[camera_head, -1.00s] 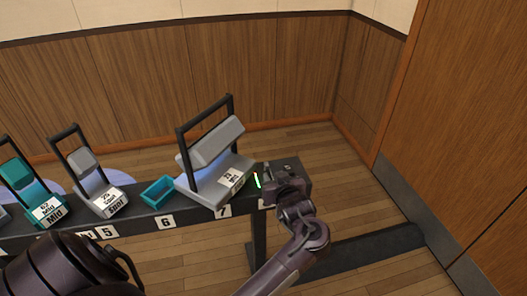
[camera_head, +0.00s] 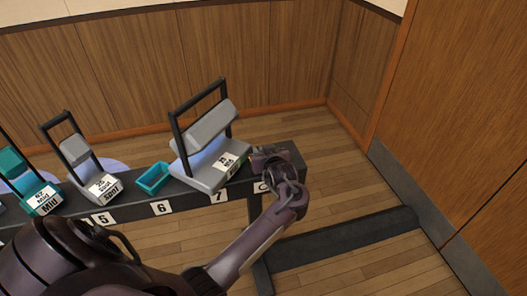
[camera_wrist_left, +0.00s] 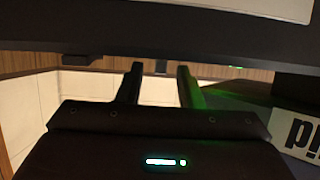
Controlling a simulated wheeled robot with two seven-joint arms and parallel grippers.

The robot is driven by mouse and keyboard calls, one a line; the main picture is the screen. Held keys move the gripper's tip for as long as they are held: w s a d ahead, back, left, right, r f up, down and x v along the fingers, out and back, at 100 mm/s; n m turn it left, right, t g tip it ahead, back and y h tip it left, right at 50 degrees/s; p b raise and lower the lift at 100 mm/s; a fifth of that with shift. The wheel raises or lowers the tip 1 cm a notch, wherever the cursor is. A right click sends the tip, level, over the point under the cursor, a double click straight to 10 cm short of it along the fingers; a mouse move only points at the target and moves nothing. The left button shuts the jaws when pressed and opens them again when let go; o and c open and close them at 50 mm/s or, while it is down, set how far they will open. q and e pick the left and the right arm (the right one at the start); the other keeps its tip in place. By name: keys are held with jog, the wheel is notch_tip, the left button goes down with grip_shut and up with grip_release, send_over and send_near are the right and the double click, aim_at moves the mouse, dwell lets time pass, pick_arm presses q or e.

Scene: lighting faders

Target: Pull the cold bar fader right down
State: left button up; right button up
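I cannot make out any fader marked cold in these views. My left gripper (camera_head: 272,157) is at the right end of a dark numbered bar (camera_head: 290,152); its fingers are hard to make out there. In the left wrist view the two dark fingers (camera_wrist_left: 160,82) stand apart with a clear gap. No held object is evident between them. A dark beam crosses above the fingers, and a small dark block shows beyond the gap. A white label (camera_wrist_left: 298,132) with partly cut-off lettering is at the right. My right gripper is not in view.
Along the bar sit a large grey lamp-like unit (camera_head: 208,130), a teal open tray (camera_head: 153,178), a smaller grey unit (camera_head: 80,150) marked Spot and a teal unit (camera_head: 40,198) marked Mid. Wood-panelled walls stand behind.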

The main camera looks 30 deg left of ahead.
pick_arm(q)
grip_shut()
jog(key=s+d+p, duration=0.4)
jog(key=d, duration=0.1)
jog(key=shift+s+r, duration=0.15)
jog(key=shift+r, duration=0.05)
jog(key=shift+s+d+f+p, duration=0.1)
jog(key=shift+s+d+p, duration=0.15)
jog(key=shift+d+p, duration=0.1)
jog(key=shift+a+f, duration=0.1)
jog(key=shift+f, duration=0.1)
jog(key=shift+o, duration=0.3)
grip_release()
jog(key=shift+r, duration=0.1)
